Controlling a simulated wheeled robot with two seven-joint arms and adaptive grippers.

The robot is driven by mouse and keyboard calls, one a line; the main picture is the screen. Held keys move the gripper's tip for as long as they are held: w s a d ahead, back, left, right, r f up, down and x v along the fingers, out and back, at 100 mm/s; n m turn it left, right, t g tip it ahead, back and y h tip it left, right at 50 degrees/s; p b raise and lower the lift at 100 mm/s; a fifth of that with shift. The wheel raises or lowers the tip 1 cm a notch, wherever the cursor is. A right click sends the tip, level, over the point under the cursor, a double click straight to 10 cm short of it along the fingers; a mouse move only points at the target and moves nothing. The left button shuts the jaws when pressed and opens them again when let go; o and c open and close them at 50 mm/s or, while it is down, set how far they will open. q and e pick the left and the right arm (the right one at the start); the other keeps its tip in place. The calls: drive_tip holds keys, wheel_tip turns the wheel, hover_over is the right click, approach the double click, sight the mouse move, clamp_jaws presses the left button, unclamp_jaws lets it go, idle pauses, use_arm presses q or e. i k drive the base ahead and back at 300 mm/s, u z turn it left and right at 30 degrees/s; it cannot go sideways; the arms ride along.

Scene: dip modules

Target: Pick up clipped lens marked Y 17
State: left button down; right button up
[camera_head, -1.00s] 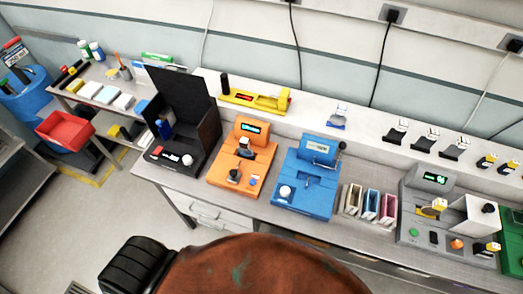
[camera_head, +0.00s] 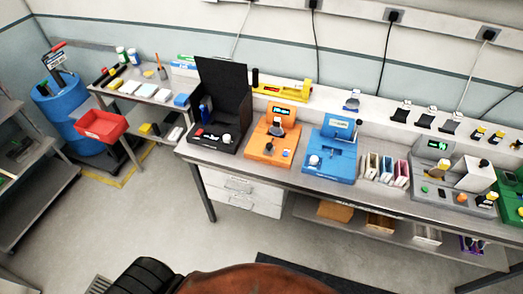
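Neither of my grippers shows in the head view. I cannot read a Y 17 mark on anything, so I cannot tell which thing is the marked lens. Several small clip-like pieces stand on the raised back ledge of the bench. A silver and blue one (camera_head: 352,100) stands alone behind the blue device. Black and white ones, such as the left one (camera_head: 402,112), stand in a row further right. Dark ones with yellow, such as this one (camera_head: 479,132), stand at the far right.
The bench (camera_head: 330,185) carries a black open box (camera_head: 222,105), an orange device (camera_head: 272,137), a blue device (camera_head: 330,152), upright coloured frames (camera_head: 385,168) and a grey device (camera_head: 440,180). A red bin (camera_head: 101,125) and blue barrel (camera_head: 70,115) stand left.

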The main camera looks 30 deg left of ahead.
sight(276, 131)
drive_tip(key=k, duration=0.3)
drive_tip(key=u, duration=0.85)
